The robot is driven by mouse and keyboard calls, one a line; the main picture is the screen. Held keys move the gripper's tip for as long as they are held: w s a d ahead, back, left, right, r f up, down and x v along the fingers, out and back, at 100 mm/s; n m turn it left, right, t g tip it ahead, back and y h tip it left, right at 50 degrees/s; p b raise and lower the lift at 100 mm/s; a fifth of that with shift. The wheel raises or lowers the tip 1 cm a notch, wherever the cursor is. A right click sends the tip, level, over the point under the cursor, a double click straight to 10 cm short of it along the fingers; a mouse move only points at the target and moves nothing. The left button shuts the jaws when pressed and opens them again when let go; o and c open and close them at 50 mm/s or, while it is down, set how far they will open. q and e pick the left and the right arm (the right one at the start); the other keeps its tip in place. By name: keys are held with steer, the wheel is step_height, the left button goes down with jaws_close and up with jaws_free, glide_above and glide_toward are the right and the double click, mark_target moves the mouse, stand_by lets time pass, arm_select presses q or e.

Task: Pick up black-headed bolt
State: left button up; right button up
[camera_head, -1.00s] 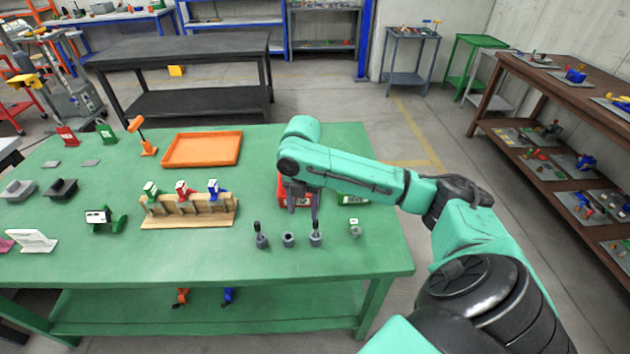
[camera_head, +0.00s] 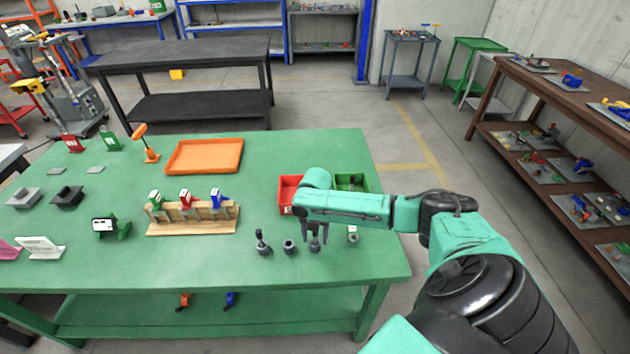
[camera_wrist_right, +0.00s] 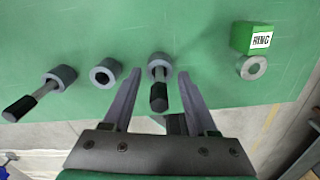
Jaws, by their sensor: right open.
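My right gripper (camera_head: 314,238) is open and points down over a bolt (camera_head: 315,246) near the front right of the green table. In the right wrist view this bolt (camera_wrist_right: 159,96) has a black head and stands in a grey round holder, between the two spread fingers of the gripper (camera_wrist_right: 158,76); I cannot tell whether they touch it. A second black-headed bolt (camera_head: 260,235) stands tilted in another grey holder to the left; it also shows in the right wrist view (camera_wrist_right: 22,107). An empty grey holder (camera_head: 289,246) sits between them. My left gripper is out of view.
A grey ring (camera_head: 352,236) with a green "RING" block (camera_wrist_right: 258,38) is to the right. Red (camera_head: 290,187) and green (camera_head: 352,181) bins stand behind my arm. A wooden rack (camera_head: 190,220) and an orange tray (camera_head: 204,155) are left on the green table (camera_head: 200,262).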

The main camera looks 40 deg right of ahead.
jaws_close()
